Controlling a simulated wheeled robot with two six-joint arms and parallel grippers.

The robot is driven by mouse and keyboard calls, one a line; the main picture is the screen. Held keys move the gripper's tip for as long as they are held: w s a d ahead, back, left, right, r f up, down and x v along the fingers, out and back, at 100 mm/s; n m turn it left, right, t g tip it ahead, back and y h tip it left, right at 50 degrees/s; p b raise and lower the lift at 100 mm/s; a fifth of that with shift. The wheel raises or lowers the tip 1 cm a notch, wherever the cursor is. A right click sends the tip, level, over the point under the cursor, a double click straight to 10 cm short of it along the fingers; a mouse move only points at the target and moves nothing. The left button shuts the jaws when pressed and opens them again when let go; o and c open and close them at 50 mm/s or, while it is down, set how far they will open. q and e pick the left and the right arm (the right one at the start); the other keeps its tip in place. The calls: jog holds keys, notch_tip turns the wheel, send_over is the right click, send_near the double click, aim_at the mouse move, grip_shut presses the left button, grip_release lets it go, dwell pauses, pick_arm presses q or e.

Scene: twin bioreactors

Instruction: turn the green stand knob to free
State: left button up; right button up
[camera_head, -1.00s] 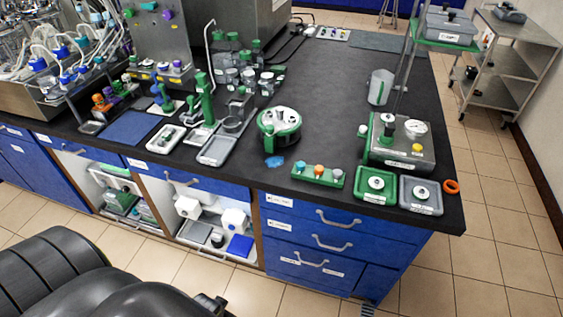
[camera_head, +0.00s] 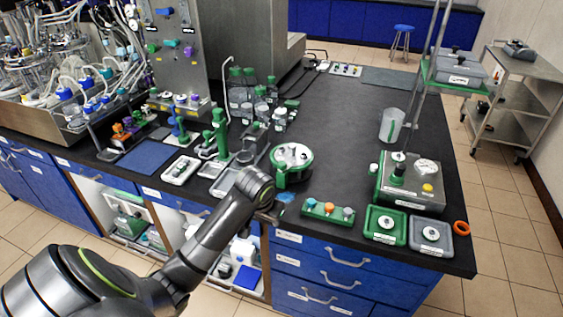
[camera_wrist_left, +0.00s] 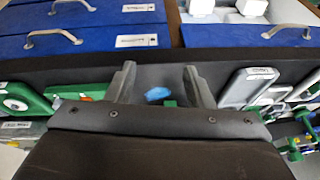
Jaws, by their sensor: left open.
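A green upright stand (camera_head: 219,132) with a thin bent metal rod stands on the counter, left of centre in the head view. I cannot make out its knob or the knob's setting. My left arm reaches in from the lower left, its wrist over the counter's front edge, in front of and to the right of the stand. In the left wrist view my left gripper (camera_wrist_left: 161,82) is open and empty, its two fingers apart. A blue patch (camera_wrist_left: 157,94) on the counter shows between them. My right gripper is not in view.
A round green-rimmed device (camera_head: 291,158) sits right of the wrist. A green rack (camera_head: 328,212) with coloured knobs, a green tray (camera_head: 385,226) and a grey tray (camera_head: 432,236) line the front edge. Bottles (camera_head: 241,90) stand behind the stand.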

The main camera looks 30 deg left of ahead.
pick_arm(q)
jog(key=w+a+r+n, duration=0.1)
jog(key=w+a+r, duration=0.2)
jog(key=w+r, duration=0.65)
jog(key=n, duration=0.2)
send_near(282, 163)
jog(key=p+x, duration=0.2)
jog(key=x, duration=0.4)
jog(key=shift+s+f, duration=0.1)
jog(key=shift+f, duration=0.05)
jog(key=shift+x, duration=0.8)
jog(key=c, duration=1)
